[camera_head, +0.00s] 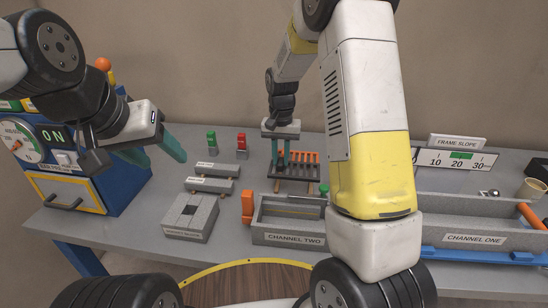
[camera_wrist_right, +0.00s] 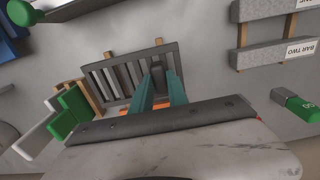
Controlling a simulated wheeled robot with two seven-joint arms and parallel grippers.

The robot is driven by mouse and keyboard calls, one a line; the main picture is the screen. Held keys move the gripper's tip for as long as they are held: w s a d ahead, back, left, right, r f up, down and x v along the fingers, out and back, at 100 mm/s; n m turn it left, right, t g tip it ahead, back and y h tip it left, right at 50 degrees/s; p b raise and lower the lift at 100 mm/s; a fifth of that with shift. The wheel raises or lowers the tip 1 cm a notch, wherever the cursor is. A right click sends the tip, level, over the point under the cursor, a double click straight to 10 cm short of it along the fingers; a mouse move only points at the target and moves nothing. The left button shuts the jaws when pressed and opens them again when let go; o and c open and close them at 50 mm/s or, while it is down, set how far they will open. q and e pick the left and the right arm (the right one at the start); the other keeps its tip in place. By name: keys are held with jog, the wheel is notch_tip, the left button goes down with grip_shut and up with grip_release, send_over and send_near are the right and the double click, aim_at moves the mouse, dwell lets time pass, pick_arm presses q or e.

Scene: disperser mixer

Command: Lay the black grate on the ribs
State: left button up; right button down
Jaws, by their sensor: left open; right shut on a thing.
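The black grate (camera_head: 292,173) is a dark slatted frame near the middle of the table in the head view. In the right wrist view the grate (camera_wrist_right: 120,82) shows its parallel bars, with light wooden strips at its edges. My right gripper (camera_head: 281,160) points down, shut on the grate's dark upright grip (camera_wrist_right: 157,70). In the wrist view the right gripper's teal fingers (camera_wrist_right: 160,92) reach that grip. Orange bars (camera_head: 306,157) show behind the grate; I cannot tell whether they touch it. My left gripper (camera_head: 164,158) is open and empty, at the left above the table.
The channel two trough (camera_head: 288,239) stands in front of the grate, and the channel one trough (camera_head: 475,238) is at the right. Two grey bars (camera_head: 210,177), a grey block (camera_head: 190,218), and green (camera_head: 211,141) and red (camera_head: 241,143) pieces lie left. A blue machine (camera_head: 105,185) stands far left.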

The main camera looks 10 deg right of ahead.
aim_at(280, 168)
jog(key=shift+f, duration=1.9)
jog(key=shift+f, duration=0.15)
jog(key=shift+f, duration=0.25)
jog(key=c, duration=1.3)
grip_release()
jog(key=shift+r, duration=0.1)
